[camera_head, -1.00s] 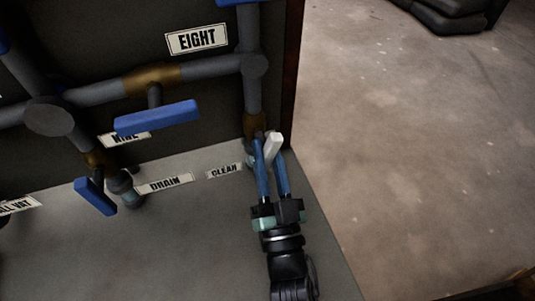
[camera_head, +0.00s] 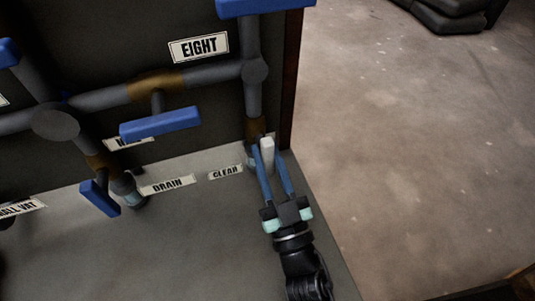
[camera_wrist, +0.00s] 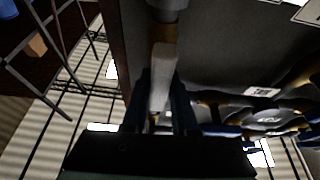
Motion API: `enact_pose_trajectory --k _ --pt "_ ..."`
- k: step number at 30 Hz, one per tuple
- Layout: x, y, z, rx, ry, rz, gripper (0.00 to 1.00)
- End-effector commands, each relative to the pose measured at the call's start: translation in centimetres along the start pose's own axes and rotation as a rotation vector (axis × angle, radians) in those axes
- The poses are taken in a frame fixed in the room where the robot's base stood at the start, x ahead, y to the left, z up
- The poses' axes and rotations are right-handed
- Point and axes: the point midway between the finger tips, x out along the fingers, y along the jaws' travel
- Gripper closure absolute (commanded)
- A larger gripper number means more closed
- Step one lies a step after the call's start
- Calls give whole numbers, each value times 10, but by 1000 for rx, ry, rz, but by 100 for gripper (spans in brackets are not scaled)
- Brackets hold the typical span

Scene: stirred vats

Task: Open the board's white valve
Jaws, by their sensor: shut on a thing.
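The white valve handle (camera_head: 267,150) is a short pale bar at the foot of the rightmost grey pipe, by the CLEAR label (camera_head: 226,172). It stands nearly straight up in the head view. My gripper (camera_head: 266,156) is shut on it, with a blue finger on each side. In the wrist view the white handle (camera_wrist: 161,75) runs up between the dark fingers (camera_wrist: 160,112), in line with the pipe above it. The valve body behind the handle is partly hidden.
Blue handles stand nearby: one below EIGHT (camera_head: 160,123), one by DRAIN (camera_head: 100,197), and one at the top (camera_head: 262,6). The board's brown edge (camera_head: 292,80) is just right of the pipe. Open floor (camera_head: 410,150) lies beyond.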

Motion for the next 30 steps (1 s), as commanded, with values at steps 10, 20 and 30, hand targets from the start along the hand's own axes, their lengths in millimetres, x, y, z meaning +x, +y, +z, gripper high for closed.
enact_pose_trajectory --k 10,20,30 --pt "0 0 0 -3 -1 -1 44" --pt "-4 0 0 -2 -2 0 44" --pt "-56 2 -17 -6 -6 2 44"
